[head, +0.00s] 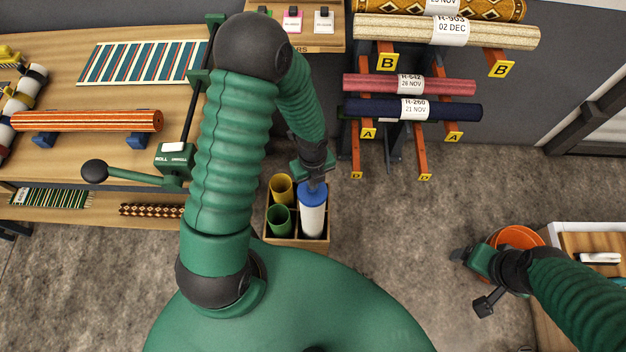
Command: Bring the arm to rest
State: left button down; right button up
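My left arm reaches up and over to the right. Its gripper (316,180) points down at the top of a white roll with a blue end (312,212), which stands upright in a wooden box (296,243). The fingertips are small and partly hidden by the wrist, so I cannot tell whether they touch the roll or are open or shut. My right arm comes in from the right edge. Its gripper (468,272) hangs over the floor, left of an orange bucket (516,238), with no object visible in it. Its fingers are too unclear to judge.
Yellow (281,188) and green (279,219) tubes share the box. A rack (372,135) with labelled rolled rugs stands behind it. A wooden workbench (60,75) with an orange striped roll (85,121) is left. A table (596,240) is right. Floor between box and bucket is clear.

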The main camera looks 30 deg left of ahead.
pick_arm(q)
jog(key=shift+f+b, duration=0.4)
jog(key=shift+f, duration=0.35)
jog(key=shift+r, duration=0.1)
notch_tip(320, 180, up, 7)
jog(key=p, duration=0.7)
jog(key=shift+p, duration=0.3)
